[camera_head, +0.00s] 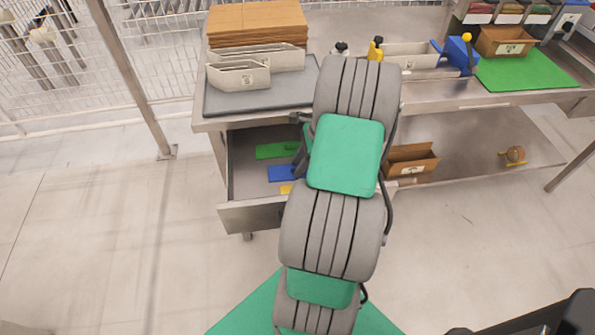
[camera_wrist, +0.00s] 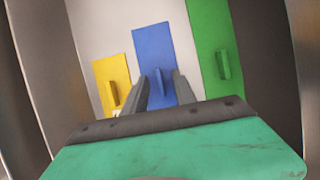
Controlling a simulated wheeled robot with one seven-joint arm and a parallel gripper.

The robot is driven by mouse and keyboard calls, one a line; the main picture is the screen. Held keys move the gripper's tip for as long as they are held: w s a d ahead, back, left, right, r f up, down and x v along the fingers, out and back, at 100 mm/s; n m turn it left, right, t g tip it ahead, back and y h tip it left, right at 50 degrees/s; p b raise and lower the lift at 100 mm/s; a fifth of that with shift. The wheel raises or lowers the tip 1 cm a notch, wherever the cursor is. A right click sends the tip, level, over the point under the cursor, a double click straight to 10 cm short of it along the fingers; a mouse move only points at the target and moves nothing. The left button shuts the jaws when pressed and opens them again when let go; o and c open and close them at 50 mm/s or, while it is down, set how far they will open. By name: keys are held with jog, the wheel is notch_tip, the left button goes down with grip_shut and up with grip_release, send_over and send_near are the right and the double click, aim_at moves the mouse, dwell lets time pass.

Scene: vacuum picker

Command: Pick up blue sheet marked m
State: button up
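The blue sheet (camera_wrist: 153,52) lies in the open drawer between a yellow and a green sheet, with a small blue raised handle on it. Its letter mark cannot be read. In the head view the blue sheet (camera_head: 281,173) is partly hidden by my arm. My gripper (camera_wrist: 162,77) is over the blue sheet in the wrist view, its two grey fingers apart on either side of the blue handle. I cannot tell whether the fingers touch the sheet. In the head view my arm hides most of the gripper.
A yellow sheet (camera_wrist: 111,78) and a green sheet (camera_wrist: 212,45) lie on either side. The drawer (camera_head: 262,217) has raised walls close around. Above it the bench top (camera_head: 211,121) holds grey bins (camera_head: 237,79) and a cardboard stack (camera_head: 257,20). A cardboard box (camera_head: 411,160) stands on the lower shelf.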

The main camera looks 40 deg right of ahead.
jog(key=shift+c, duration=0.5)
grip_shut()
jog(key=shift+r, duration=0.15)
